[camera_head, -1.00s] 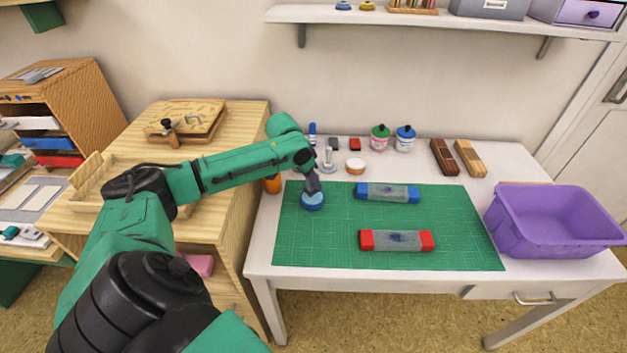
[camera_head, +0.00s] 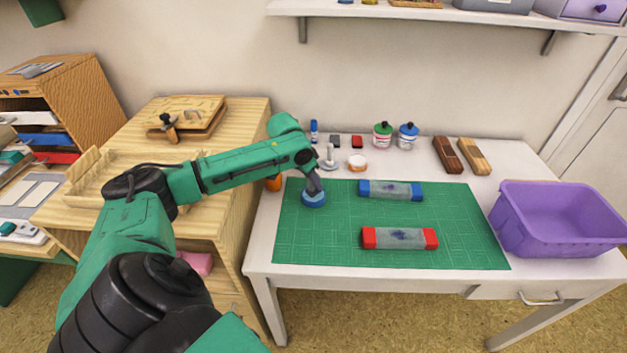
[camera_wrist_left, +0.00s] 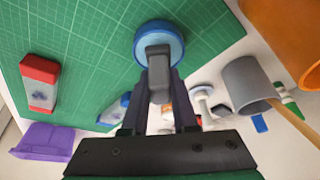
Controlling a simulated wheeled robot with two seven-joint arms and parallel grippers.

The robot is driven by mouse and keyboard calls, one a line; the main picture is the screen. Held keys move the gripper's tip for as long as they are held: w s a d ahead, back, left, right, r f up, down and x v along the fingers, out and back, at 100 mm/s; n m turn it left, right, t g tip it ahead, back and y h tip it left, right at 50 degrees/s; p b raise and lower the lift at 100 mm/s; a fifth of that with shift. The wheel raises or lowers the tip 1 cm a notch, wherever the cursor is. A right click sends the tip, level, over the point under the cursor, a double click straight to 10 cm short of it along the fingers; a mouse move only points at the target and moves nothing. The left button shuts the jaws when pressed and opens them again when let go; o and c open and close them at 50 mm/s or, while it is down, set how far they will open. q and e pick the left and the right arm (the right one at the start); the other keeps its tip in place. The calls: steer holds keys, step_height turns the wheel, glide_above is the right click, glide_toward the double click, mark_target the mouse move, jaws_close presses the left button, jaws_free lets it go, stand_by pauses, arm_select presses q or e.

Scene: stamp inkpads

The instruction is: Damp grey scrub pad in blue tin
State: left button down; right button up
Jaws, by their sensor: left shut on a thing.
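My left gripper (camera_wrist_left: 160,98) is shut on a grey block, the scrub pad (camera_wrist_left: 158,65), seen in the left wrist view. The pad's far end overlaps the round blue tin (camera_wrist_left: 147,31). In the head view the blue tin (camera_head: 313,202) stands at the left of the green mat, with my left gripper (camera_head: 315,187) right over it. I cannot tell how deep the pad sits in the tin. A blue-ended grey inkpad (camera_head: 403,191) and a red-ended one (camera_head: 385,239) lie on the mat, both with dark ink smudges. My right gripper is out of view.
The green mat (camera_head: 460,225) is bare around the inkpads. A purple bin (camera_head: 515,235) stands at the right. A white tub (camera_head: 357,165), a stamp (camera_head: 330,162), lidded jars (camera_head: 382,140) and wooden blocks (camera_head: 447,155) line the back. A grey cup (camera_wrist_left: 240,85) shows in the wrist view.

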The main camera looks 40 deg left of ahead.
arm_select(q)
steer(key=shift+f, duration=0.4)
steer(key=shift+s+f+p, duration=0.1)
steer(key=shift+p, duration=0.4)
stand_by(2.0)
step_height(320, 180, up, 7)
steer(key=p, duration=0.9)
stand_by(0.5)
